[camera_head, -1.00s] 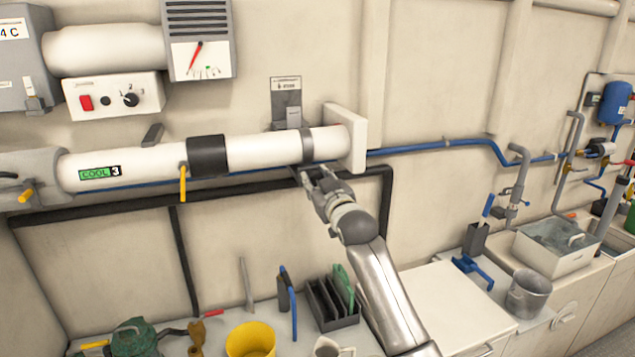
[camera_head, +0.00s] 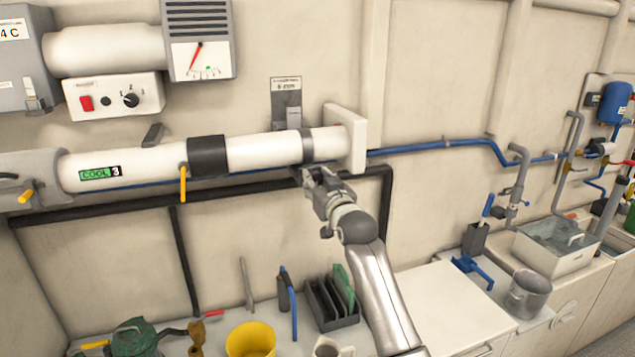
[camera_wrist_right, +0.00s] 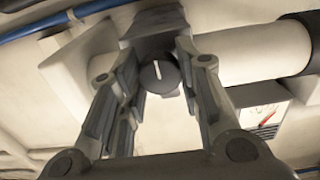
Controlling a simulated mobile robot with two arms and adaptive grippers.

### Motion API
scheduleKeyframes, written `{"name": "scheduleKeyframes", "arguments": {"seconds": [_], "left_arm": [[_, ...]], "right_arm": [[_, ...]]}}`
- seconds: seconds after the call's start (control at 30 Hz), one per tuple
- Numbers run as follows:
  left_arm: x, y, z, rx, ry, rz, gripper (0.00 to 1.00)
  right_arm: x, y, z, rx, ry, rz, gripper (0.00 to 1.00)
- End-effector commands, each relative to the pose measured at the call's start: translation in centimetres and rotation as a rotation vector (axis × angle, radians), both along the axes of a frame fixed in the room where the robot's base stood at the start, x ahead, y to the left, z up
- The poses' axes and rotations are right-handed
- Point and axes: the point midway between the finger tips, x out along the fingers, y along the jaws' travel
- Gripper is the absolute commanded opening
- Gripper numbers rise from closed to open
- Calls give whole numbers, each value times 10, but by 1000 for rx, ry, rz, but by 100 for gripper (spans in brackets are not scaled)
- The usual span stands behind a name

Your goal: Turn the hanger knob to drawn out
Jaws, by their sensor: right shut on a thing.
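The hanger knob (camera_wrist_right: 159,76) is a small dark round knob with a white pointer line. In the right wrist view it sits on the underside of the grey hanger bracket (camera_wrist_right: 153,24), the line close to upright in that picture. My right gripper (camera_head: 312,176) is under the white pipe, just below the dark hanger band (camera_head: 307,147). In the wrist view its two fingers stand on either side of the knob, shut on it. The head view hides the knob behind the gripper. My left gripper is not in view.
The white pipe (camera_head: 262,151) runs along the wall to a square end flange (camera_head: 356,138). A yellow lever (camera_head: 183,183) hangs from it to the left. A dark rail (camera_head: 110,207) runs below. The bench holds a yellow bucket (camera_head: 250,340) and a slotted rack (camera_head: 331,305).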

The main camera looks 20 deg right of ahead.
Motion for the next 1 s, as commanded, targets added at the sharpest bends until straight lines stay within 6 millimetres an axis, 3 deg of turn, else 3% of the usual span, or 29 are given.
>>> {"name": "scheduleKeyframes", "arguments": {"seconds": [0.03,0.07,0.2,0.67,1.0], "left_arm": [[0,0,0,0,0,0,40],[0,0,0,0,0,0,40],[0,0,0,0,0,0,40],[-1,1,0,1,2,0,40],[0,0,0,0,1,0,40]], "right_arm": [[0,0,-2,0,3,0,8],[0,0,-2,-1,3,0,36],[0,0,-1,-1,2,0,54],[-7,0,-1,-2,0,0,55],[-57,-2,-1,-2,0,0,55]]}}
